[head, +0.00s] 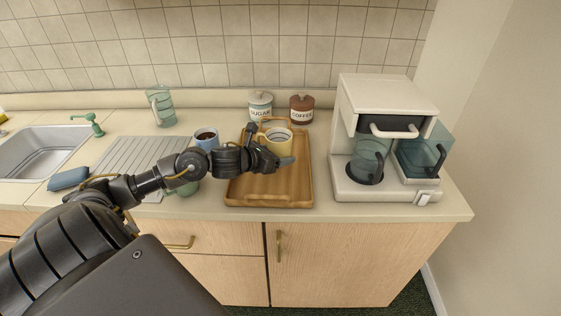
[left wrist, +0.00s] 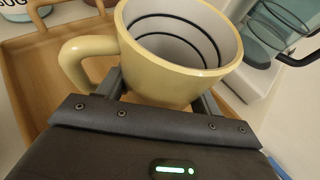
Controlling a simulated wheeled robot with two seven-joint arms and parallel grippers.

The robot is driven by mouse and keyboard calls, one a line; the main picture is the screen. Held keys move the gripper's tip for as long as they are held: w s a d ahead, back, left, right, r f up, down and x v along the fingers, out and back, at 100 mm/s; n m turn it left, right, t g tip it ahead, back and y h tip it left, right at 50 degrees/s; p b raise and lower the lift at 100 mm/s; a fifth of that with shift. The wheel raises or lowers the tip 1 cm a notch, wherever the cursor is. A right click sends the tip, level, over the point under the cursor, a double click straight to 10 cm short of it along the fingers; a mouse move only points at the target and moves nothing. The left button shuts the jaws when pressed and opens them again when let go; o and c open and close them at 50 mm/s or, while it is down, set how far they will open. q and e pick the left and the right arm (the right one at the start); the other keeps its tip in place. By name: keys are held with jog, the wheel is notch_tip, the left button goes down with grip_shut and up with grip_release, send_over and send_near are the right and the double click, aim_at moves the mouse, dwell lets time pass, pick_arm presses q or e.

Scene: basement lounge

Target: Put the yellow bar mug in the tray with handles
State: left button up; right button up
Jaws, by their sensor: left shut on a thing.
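The yellow mug (head: 279,140) is over the wooden tray with handles (head: 270,194), toward its right half. It appears upright, with dark rings inside its pale interior. My left gripper (head: 270,158) is shut on the mug. In the left wrist view the mug (left wrist: 170,75) sits between the fingers of my left gripper (left wrist: 160,88), its handle to the left. The tray (left wrist: 62,52) shows behind and below it. I cannot tell whether the mug's base touches the tray. My right gripper is not in view.
A blue mug with dark liquid (head: 207,138) stands just left of the tray, and a green cup (head: 187,188) is partly behind my arm. Sugar (head: 260,107) and coffee (head: 301,109) canisters stand behind. A coffee maker (head: 386,140) is right of the tray; a sink (head: 40,150) is far left.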

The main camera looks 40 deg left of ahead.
aim_at(281, 170)
pick_arm(q)
jog(key=shift+w+d+f, duration=0.1)
jog(key=shift+w+f, duration=0.2)
jog(key=shift+f, duration=0.05)
jog(key=f+p, duration=0.1)
jog(key=f, duration=0.2)
jog(key=shift+w, duration=0.2)
jog(key=shift+f, duration=0.2)
jog(key=shift+f, duration=0.2)
jog(key=o, duration=1.3)
jog(key=shift+s, duration=0.1)
jog(key=shift+c, duration=0.2)
